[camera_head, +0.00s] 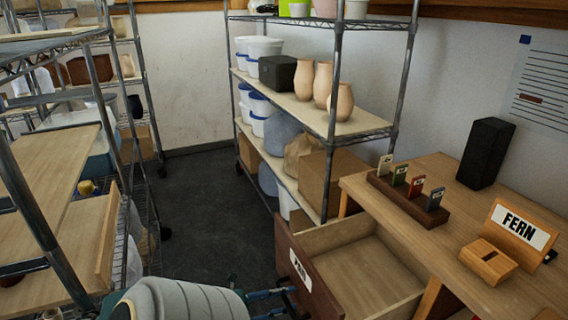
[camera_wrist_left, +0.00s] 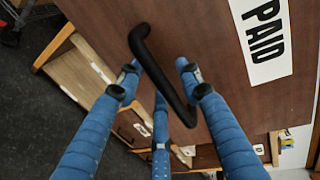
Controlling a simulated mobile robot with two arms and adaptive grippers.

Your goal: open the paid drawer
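The PAID drawer (camera_head: 355,267) stands pulled out from under the desk at the lower right in the head view, its inside showing bare wood. Its brown front with the white PAID label (camera_head: 300,270) faces left; the label also shows in the left wrist view (camera_wrist_left: 263,35). The black bar handle (camera_wrist_left: 163,78) runs diagonally between the blue fingers of my left gripper (camera_wrist_left: 158,72). The fingers are spread around the handle at the drawer front; whether they press on it is unclear. The left gripper (camera_head: 272,298) shows partly in the head view. My right gripper is not in view.
The desk (camera_head: 437,240) holds a row of small tags in a dark stand (camera_head: 408,198), a FERN sign (camera_head: 520,230) and a black block (camera_head: 486,152). A wire shelf (camera_head: 300,105) stands behind. Dark floor (camera_head: 215,205) lies clear left of the drawer.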

